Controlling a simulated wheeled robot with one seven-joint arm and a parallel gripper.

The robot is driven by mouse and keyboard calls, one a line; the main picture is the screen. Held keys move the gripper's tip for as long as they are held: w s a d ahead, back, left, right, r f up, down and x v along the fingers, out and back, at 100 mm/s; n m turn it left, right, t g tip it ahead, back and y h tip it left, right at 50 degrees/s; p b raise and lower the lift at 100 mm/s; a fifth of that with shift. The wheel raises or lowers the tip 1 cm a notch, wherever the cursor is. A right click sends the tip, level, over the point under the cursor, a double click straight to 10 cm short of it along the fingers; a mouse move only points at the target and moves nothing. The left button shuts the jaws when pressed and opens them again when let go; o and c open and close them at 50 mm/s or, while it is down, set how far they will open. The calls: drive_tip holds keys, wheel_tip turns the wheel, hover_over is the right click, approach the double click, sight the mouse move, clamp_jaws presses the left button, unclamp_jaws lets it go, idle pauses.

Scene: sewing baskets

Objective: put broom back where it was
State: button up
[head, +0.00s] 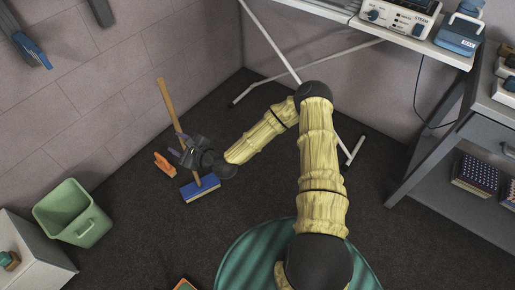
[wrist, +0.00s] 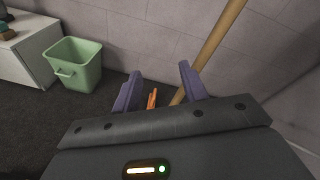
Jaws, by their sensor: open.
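The broom has a wooden handle (head: 168,103) and a blue head (head: 200,188). It stands on the dark floor with its handle leaning up toward the block wall. My gripper (head: 180,147) is open at the lower part of the handle, above the head. In the wrist view my gripper's two purple fingers (wrist: 158,88) are apart. The handle (wrist: 213,48) runs down from the upper right and passes behind the right finger; I cannot tell whether it touches. The broom's head is hidden in the wrist view.
A small orange object (head: 164,164) is on the floor beside the broom. A green bin (head: 72,212) stands by a white cabinet (head: 40,250) at the left. A white-legged ironing board (head: 270,42) is behind my arm, and a grey shelf unit (head: 440,170) is at the right.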

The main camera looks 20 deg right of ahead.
drive_tip(key=s+d+n+g+h, duration=0.5)
drive_tip(key=s+d+n+g, duration=0.35)
drive_tip(key=n, duration=0.75)
drive_tip(key=s+d+r+n+g+h, duration=0.1)
drive_tip(key=s+d+r+n+h, duration=0.3)
drive_tip(key=s+d+r+n, duration=0.3)
drive_tip(key=s+d+r, duration=0.5)
drive_tip(key=s+r, duration=0.2)
drive_tip(key=r, duration=0.2)
drive_tip(key=shift+d+h, duration=0.15)
drive_tip(key=shift+h, duration=0.15)
drive_tip(key=shift+s+r+g, duration=0.1)
drive_tip(key=shift+g, duration=0.15)
drive_tip(key=w+p+v, duration=0.3)
drive_tip(key=p+v, duration=1)
drive_tip(key=p, duration=0.1)
drive_tip(key=w+r+p+v, duration=0.1)
drive_tip(key=w+p+v, duration=0.2)
drive_tip(key=p+v, duration=1)
drive_tip(key=shift+r+p, duration=0.35)
drive_tip(key=shift+r, duration=0.3)
drive_tip(key=shift+s, duration=0.1)
